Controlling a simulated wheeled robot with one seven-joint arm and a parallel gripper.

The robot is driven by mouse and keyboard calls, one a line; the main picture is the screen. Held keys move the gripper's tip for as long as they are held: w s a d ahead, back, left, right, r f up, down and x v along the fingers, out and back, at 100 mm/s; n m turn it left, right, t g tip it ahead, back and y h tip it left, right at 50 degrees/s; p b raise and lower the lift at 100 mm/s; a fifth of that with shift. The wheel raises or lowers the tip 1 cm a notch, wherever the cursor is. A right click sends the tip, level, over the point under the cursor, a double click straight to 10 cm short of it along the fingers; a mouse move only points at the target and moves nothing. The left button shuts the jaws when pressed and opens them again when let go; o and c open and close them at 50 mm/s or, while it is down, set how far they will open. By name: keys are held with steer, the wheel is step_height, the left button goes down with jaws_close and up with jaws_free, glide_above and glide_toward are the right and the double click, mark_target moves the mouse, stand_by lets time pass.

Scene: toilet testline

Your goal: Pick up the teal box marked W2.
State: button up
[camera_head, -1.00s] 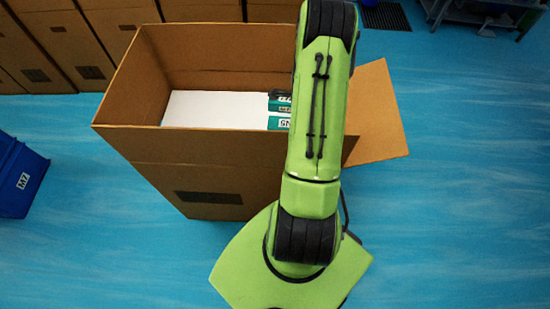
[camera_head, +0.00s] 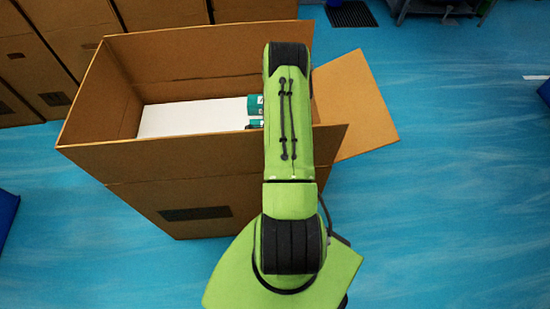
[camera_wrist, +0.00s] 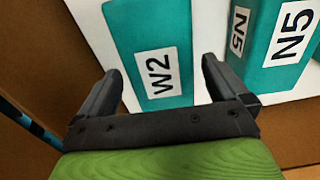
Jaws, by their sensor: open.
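The teal box marked W2 (camera_wrist: 155,45) stands in the wrist view with its label toward the camera, between and beyond the fingertips of my gripper (camera_wrist: 158,80). The gripper is open, one black finger on each side of the lower label area, and nothing is clasped. Whether the fingers touch the box cannot be told. In the head view teal boxes (camera_head: 255,105) show inside the carton beside my arm; which one is W2 is not readable there. My arm hides the gripper in the head view.
A teal box marked N5 (camera_wrist: 283,40) stands close to the right of W2. A large open carton (camera_head: 125,160) surrounds the boxes, with a white surface (camera_head: 190,118) inside and a flap (camera_head: 352,100) out to the right. Blue floor (camera_head: 450,180) is clear at right.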

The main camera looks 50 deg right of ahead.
step_height(320, 180, down, 4)
steer(key=shift+r, duration=0.1)
steer(key=c, duration=1.1)
